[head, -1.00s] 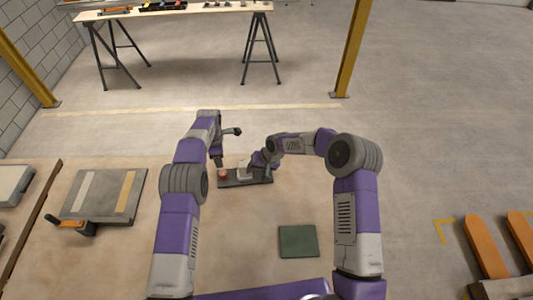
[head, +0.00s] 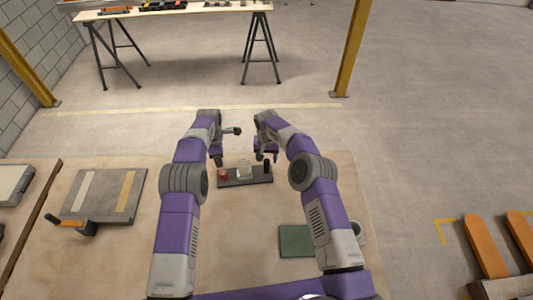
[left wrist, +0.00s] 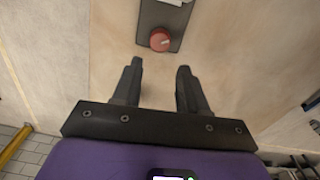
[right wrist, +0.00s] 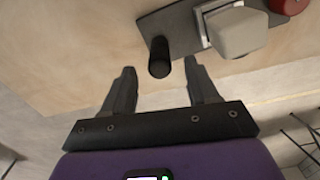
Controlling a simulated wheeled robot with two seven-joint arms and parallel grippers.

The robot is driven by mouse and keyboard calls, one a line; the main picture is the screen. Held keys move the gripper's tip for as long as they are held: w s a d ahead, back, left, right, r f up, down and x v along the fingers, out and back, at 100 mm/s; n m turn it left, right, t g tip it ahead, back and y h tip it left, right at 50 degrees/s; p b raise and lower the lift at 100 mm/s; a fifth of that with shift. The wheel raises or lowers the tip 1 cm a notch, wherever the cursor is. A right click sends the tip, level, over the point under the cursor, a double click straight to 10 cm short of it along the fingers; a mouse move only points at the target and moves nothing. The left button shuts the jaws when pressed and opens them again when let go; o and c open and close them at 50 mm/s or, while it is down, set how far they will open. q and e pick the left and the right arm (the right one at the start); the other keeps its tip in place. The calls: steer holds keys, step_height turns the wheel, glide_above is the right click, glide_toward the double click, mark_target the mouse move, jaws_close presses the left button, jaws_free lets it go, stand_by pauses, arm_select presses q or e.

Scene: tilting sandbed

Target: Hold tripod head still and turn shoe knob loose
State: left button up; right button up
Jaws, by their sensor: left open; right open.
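A dark base plate (head: 247,182) lies on the wooden bench top. It carries a red round knob (head: 223,174) at its left end, a pale block-shaped head (head: 244,170) in the middle and a black upright handle (head: 267,166) at its right end. My left gripper (head: 217,160) is open and empty near the red knob, which shows ahead of its fingers in the left wrist view (left wrist: 160,39). My right gripper (head: 266,156) is open and empty near the black handle, which stands just beyond its fingers in the right wrist view (right wrist: 160,58). Neither gripper touches anything.
A green square pad (head: 294,240) lies at the right front, partly behind my right arm. A grey board with two strips (head: 104,196) and an orange-handled clamp (head: 72,224) are at the left.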

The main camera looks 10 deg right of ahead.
mark_target(259, 174)
step_height(259, 174, down, 5)
steer(key=shift+f, duration=0.1)
stand_by(0.3)
